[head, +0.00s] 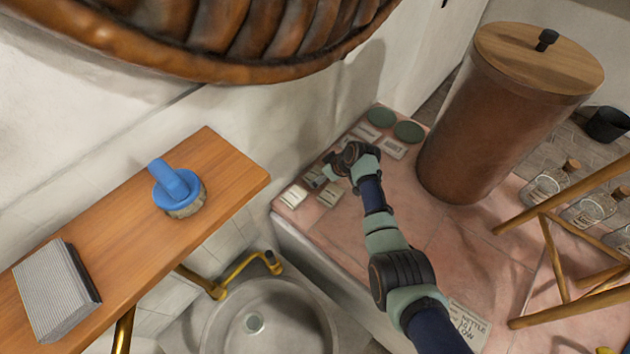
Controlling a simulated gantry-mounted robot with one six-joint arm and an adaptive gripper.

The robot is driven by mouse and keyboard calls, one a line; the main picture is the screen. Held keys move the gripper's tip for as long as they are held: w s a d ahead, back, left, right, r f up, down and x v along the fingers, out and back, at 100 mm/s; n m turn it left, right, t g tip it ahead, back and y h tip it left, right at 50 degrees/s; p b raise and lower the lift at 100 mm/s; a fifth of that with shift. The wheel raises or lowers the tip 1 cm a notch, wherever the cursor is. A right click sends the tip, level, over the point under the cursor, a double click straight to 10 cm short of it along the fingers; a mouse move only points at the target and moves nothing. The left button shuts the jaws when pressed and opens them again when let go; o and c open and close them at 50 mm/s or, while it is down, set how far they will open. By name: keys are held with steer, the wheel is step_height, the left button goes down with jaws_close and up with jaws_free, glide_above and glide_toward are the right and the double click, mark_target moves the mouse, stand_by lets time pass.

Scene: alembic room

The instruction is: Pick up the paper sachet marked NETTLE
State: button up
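Several small pale paper sachets lie on the pink tiled counter (415,215). One sachet (292,197) is at the counter's left corner and another sachet (331,194) is just right of it. Two more, a sachet (367,132) and a sachet (392,148), lie farther back by two green discs. Their labels are too small to read, so I cannot tell which is marked NETTLE. My gripper (328,172) is low over the near group, pointing left. Its fingers are small and partly hidden, and I cannot tell whether they hold anything.
Green discs (409,131) lie at the back. A large brown canister (505,120) with a wooden lid stands right of my arm. A printed paper (470,328) lies at the front. A sink (270,320), brass tap (225,285) and wooden shelf (120,225) are left.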

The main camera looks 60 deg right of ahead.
steer(key=shift+b+x, duration=0.35)
steer(key=shift+x, duration=0.75)
steer(key=shift+r, duration=0.1)
steer(key=shift+a, duration=0.1)
steer(key=c, duration=0.7)
steer(key=shift+r, duration=0.1)
step_height(320, 180, up, 20)
steer(key=p, duration=1)
